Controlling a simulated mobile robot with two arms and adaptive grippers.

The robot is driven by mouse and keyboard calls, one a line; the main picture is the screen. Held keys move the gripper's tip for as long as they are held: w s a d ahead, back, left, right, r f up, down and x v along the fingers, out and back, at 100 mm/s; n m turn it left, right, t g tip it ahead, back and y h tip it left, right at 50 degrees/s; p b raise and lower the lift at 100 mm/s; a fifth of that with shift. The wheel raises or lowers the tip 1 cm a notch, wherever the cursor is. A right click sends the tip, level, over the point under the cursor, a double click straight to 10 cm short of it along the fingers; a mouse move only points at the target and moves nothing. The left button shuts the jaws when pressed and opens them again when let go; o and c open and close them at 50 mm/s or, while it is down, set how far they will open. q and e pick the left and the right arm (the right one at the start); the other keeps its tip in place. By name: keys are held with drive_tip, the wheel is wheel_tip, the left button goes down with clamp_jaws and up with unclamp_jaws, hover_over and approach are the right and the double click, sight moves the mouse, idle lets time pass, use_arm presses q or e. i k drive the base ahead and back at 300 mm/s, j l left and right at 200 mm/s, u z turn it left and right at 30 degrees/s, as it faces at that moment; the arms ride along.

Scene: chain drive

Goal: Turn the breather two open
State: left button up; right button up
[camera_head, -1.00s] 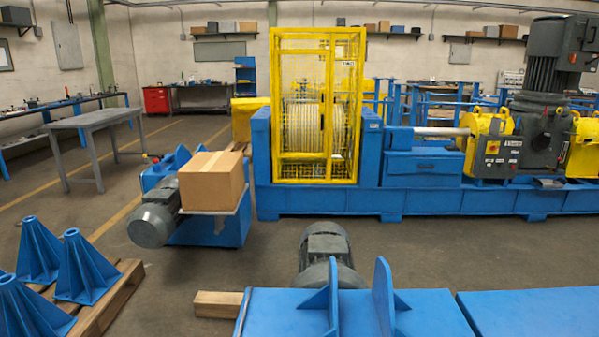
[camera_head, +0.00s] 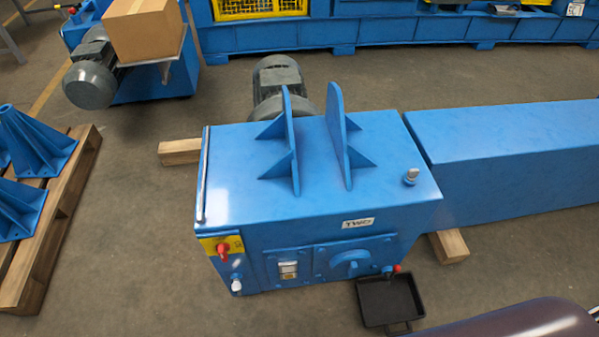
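A blue gear housing (camera_head: 235,185) with a white plate reading "TWO" (camera_head: 358,223) stands in the middle of the head view. A small metallic fitting with a rounded cap (camera_head: 411,176) stands upright on its top near the right edge; it looks like the breather. It is too small to tell whether it is open or closed. Neither gripper shows.
Two upright blue brackets (camera_head: 337,135) rise from the housing top. Its front has a red knob (camera_head: 223,250) and a red-tipped fitting (camera_head: 397,268) above a black tray (camera_head: 388,300). A long blue box (camera_head: 520,150) adjoins on the right. A pallet (camera_head: 60,215) stands left.

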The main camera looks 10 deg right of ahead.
sight(413, 173)
drive_tip(key=z, duration=1.2)
